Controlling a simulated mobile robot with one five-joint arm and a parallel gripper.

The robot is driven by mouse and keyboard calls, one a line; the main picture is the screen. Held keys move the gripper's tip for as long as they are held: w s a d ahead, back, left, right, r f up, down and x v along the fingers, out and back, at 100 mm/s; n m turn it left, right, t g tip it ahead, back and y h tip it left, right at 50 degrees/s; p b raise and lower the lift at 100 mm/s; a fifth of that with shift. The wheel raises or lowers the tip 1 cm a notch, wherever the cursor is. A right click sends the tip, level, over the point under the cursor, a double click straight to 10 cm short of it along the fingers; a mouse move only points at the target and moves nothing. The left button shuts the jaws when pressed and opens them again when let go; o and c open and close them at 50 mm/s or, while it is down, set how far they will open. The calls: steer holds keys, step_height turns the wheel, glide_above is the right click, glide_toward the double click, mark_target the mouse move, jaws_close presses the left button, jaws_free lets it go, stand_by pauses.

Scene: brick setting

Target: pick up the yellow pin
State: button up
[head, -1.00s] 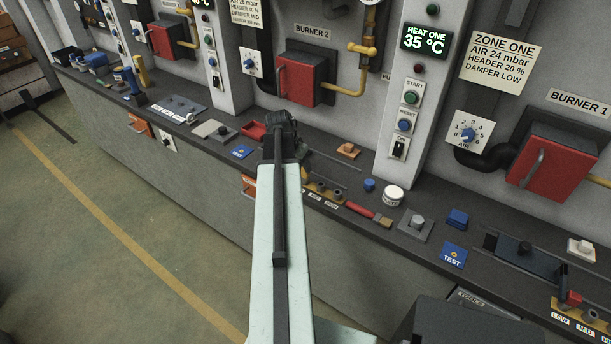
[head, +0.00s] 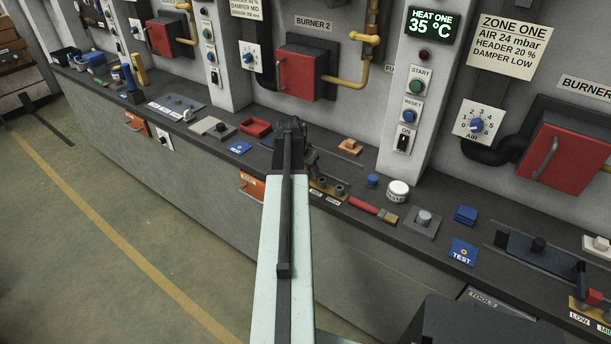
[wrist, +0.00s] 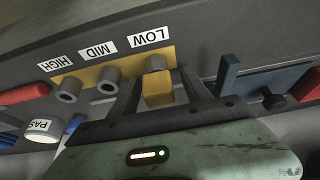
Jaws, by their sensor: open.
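The yellow pin (wrist: 158,92) shows in the wrist view as a yellow block at the LOW socket of a yellow plate (wrist: 90,74). My gripper (wrist: 160,86) is open, with one dark finger on each side of the pin. I cannot tell whether either finger touches it. The MID and HIGH sockets beside it look empty. In the head view my gripper (head: 291,135) is over the bench, and my arm hides the pin. Part of the socket plate (head: 328,187) shows just right of my arm.
A dark blue slide fixture (wrist: 262,82) stands close beside the pin in the wrist view. In the head view, a red-handled brush (head: 365,206), a white round tin (head: 398,190) and a blue cap (head: 373,180) lie right of the plate. The wall with burner boxes rises behind.

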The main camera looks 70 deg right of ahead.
steer(key=shift+r, duration=0.15)
jaws_close()
step_height(320, 180, up, 10)
steer(key=p, duration=1)
steer(key=shift+r, duration=0.15)
steer(key=shift+f, duration=0.35)
